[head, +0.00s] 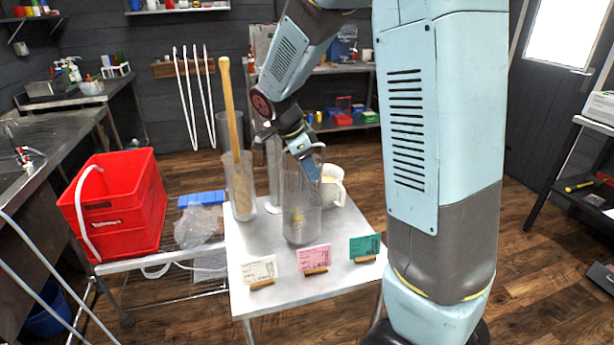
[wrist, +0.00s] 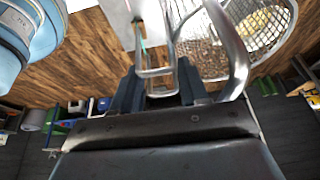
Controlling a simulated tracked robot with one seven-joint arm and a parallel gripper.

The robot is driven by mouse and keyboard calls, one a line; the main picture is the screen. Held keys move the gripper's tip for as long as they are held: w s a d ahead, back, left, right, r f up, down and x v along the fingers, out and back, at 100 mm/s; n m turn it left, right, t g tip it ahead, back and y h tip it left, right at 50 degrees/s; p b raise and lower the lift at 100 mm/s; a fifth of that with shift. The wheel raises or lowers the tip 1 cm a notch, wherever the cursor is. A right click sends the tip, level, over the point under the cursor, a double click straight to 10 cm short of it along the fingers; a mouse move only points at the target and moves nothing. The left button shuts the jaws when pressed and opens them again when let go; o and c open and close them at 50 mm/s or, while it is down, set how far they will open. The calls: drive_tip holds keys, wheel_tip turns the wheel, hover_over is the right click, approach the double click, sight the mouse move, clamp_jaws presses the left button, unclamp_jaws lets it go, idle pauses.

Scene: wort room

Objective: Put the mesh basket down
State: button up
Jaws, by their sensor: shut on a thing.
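The mesh basket (head: 301,215) is a tall grey see-through cylinder with something yellowish inside. It is upright over the small metal table (head: 240,290), behind the pink card (head: 314,258). I cannot tell whether its bottom touches the table top. My gripper (head: 307,168) is at the basket's upper rim. In the wrist view, my gripper (wrist: 157,85) is shut on the basket's bent metal handle, and the mesh wall (wrist: 215,55) and round rim show at the upper right.
On the table stand a clear cylinder with a wooden paddle (head: 232,110), a white pitcher (head: 334,186), a cream card (head: 259,270) and a green card (head: 364,246). A red crate (head: 125,205) sits on a rack at left.

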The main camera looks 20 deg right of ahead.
wheel_tip(320, 180, down, 3)
drive_tip(key=shift+r, duration=0.1)
drive_tip(key=o, duration=1.2)
drive_tip(key=shift+s, duration=0.1)
drive_tip(key=shift+a, duration=0.1)
drive_tip(key=v, duration=1.2)
drive_tip(key=shift+s+d+r+n+t+y, duration=0.85)
drive_tip(key=shift+s+d+n, duration=0.4)
drive_tip(key=shift+s+n, duration=2.2)
drive_tip(key=shift+s+d+r+n+t+y, duration=0.95)
drive_tip(key=shift+s+n, duration=1.6)
drive_tip(key=shift+s, duration=1.65)
drive_tip(key=shift+s+d+r+n+t+y, duration=0.5)
drive_tip(key=shift+s+d+r+n+t, duration=0.75)
drive_tip(key=shift+s+n, duration=2.2)
drive_tip(key=shift+s+d+f+m+g, duration=0.25)
drive_tip(key=shift+s+d+m+g, duration=0.1)
drive_tip(key=shift+s+m, duration=0.1)
